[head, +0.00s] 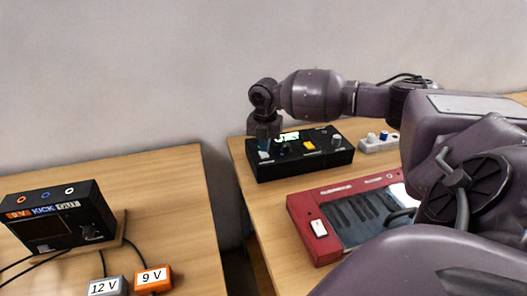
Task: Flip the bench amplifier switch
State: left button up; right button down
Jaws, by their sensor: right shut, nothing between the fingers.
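My right gripper (264,143) is shut and empty. It points down over the left end of a black box (305,168) on the right table. The box has a lit green-white display, a yellow button and several knobs. A small white part (264,155) shows on the box just under the fingertips; I cannot tell whether they touch it. No label marks any device as the bench amplifier. A red unit (300,212) in front has a white rocker switch (319,228) on its left part. My left gripper is not in view.
A black box (70,228) with several coloured sockets stands on the left table (165,180), near grey "12 V" (105,287) and orange "9 V" (153,278) blocks. A gap separates the tables. A small white knob unit (378,143) sits behind right. My arm hides much of the right.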

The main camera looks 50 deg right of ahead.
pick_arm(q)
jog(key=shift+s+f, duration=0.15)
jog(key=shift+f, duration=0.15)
pick_arm(e)
jog(key=shift+s+f, duration=0.1)
jog(key=shift+f, duration=1.05)
dwell(0.4)
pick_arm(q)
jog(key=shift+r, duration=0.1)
pick_arm(e)
jog(key=shift+r, duration=0.15)
jog(key=shift+r, duration=0.45)
jog(key=shift+r+p, duration=1.7)
jog(key=shift+r, duration=1.35)
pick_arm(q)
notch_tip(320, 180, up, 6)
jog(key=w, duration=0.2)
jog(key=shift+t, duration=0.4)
pick_arm(e)
jog(key=shift+f, duration=0.1)
